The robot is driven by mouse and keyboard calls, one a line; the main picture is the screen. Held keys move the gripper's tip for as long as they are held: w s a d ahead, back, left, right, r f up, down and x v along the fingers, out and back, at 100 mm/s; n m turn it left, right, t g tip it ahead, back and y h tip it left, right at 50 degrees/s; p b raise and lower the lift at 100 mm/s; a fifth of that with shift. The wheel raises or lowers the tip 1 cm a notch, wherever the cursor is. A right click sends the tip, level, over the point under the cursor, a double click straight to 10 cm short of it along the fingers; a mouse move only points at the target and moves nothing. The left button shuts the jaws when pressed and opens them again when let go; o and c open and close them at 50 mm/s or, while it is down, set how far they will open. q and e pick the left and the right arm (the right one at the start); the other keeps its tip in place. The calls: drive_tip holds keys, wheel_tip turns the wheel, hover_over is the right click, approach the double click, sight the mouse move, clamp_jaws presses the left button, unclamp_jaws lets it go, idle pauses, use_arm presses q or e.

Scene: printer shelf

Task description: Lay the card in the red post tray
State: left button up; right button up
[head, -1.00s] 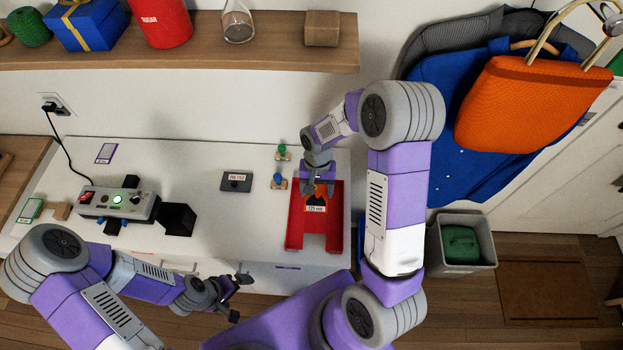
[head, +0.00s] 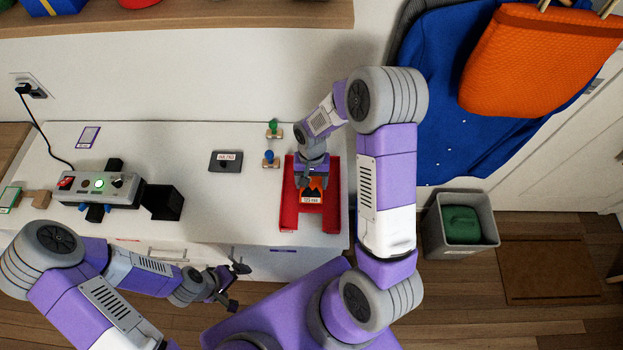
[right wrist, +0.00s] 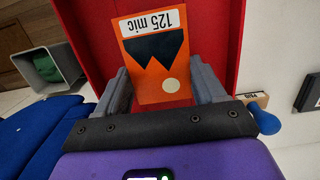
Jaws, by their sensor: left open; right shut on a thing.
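The orange card (head: 311,195) has a black zigzag and a white "125 mic" label; it shows large in the right wrist view (right wrist: 158,60). My right gripper (head: 312,183) is shut on it, with grey fingers at both sides of the card in the right wrist view (right wrist: 160,85). The red post tray (head: 288,212) lies under the card and gripper at the counter's right end. The card is within the tray's outline; whether it touches the floor cannot be told. My left gripper (head: 232,282) is open and empty in front of the counter.
Two small stamps, green-topped (head: 273,128) and blue-topped (head: 269,157), stand just left of the tray. A dark pad (head: 226,161) and a grey machine (head: 103,188) with a green light are further left. A grey bin (head: 432,225) stands on the floor to the right.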

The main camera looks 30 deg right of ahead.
drive_tip(key=shift+f+b, duration=0.35)
drive_tip(key=shift+f, duration=0.35)
drive_tip(key=o, duration=1.6)
drive_tip(key=shift+s, duration=0.1)
drive_tip(key=shift+s+f, duration=0.1)
